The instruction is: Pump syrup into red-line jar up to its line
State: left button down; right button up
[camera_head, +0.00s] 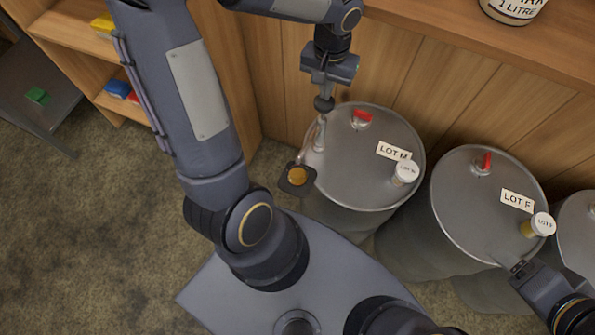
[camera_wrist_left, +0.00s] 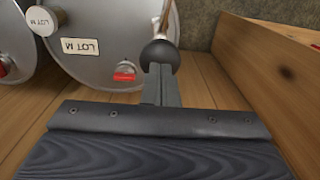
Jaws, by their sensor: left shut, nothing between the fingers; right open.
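The pump stands on the LOT M drum (camera_head: 375,140), with a dark round knob (camera_head: 324,104) on top. Its spout reaches down-left to a small dark stand (camera_head: 286,187) holding a round vessel with amber syrup (camera_head: 297,175), seen from above; no red line is visible. My left gripper (camera_head: 321,84) is shut and empty, pointing down just above the knob. In the left wrist view its fingertips (camera_wrist_left: 160,75) meet or overlap the knob (camera_wrist_left: 160,53); contact is unclear. My right gripper (camera_head: 517,265) is open beside the LOT F drum (camera_head: 465,195).
White-lidded sample jars stand on the LOT M drum (camera_head: 406,171) and LOT F drum (camera_head: 543,224). Both drums have red fittings. A wooden wall and ledge run behind them, with a 1 litre container (camera_head: 513,10) on the ledge. Wooden shelving (camera_head: 75,55) stands at left.

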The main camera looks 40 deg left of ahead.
aim_at(324, 102)
pick_arm(q)
jog(key=shift+f, duration=0.15)
jog(key=shift+f+b, duration=2.2)
jog(key=shift+f, duration=0.35)
jog(key=shift+r, duration=0.2)
jog(key=shift+r+p, duration=2.1)
jog(key=shift+r, duration=0.4)
jog(key=shift+f, duration=0.15)
